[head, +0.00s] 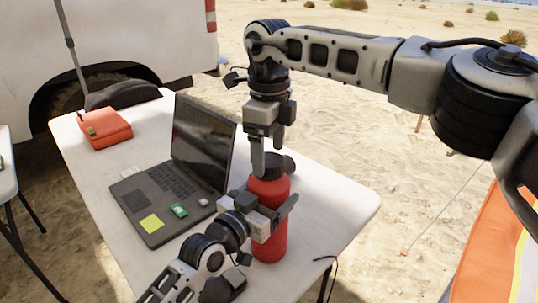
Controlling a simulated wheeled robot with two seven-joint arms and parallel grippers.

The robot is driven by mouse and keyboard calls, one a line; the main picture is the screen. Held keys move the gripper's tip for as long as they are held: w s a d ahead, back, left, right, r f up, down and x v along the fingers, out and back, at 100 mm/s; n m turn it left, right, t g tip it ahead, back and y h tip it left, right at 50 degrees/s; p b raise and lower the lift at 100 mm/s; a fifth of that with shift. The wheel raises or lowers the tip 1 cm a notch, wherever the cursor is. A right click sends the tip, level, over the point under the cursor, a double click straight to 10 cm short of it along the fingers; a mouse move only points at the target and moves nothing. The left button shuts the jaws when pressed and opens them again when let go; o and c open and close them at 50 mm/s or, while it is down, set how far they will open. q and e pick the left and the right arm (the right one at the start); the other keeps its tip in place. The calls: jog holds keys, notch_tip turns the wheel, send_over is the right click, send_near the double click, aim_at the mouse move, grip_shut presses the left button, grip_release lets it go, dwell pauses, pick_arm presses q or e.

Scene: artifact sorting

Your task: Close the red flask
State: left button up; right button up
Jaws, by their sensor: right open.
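The red flask (268,238) is upright at the near right part of the table. Its black cap (284,166) shows at the flask's top; I cannot tell whether it is fully seated. My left gripper (267,208) reaches in from below with its fingers on both sides of the flask's upper body, shut on it. My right gripper (266,156) points down from above, open, with a finger in front of the cap. Its other finger and any contact with the cap are partly hidden.
The white table (335,205) holds an open laptop (160,190) left of the flask, with small items on it. A red case (104,128) lies at the far left. An orange item (485,265) is at lower right. The table's right end is clear.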

pick_arm(q)
jog(key=shift+f, duration=0.1)
pick_arm(e)
notch_tip(320, 180, up, 10)
jog(key=shift+r, duration=0.1)
pick_arm(q)
jog(key=o, duration=1.9)
jog(key=shift+a, duration=0.1)
jog(key=v, duration=1.5)
jog(key=shift+s+a, duration=0.2)
jog(key=shift+s, duration=0.2)
pick_arm(e)
jog(key=shift+f, duration=0.3)
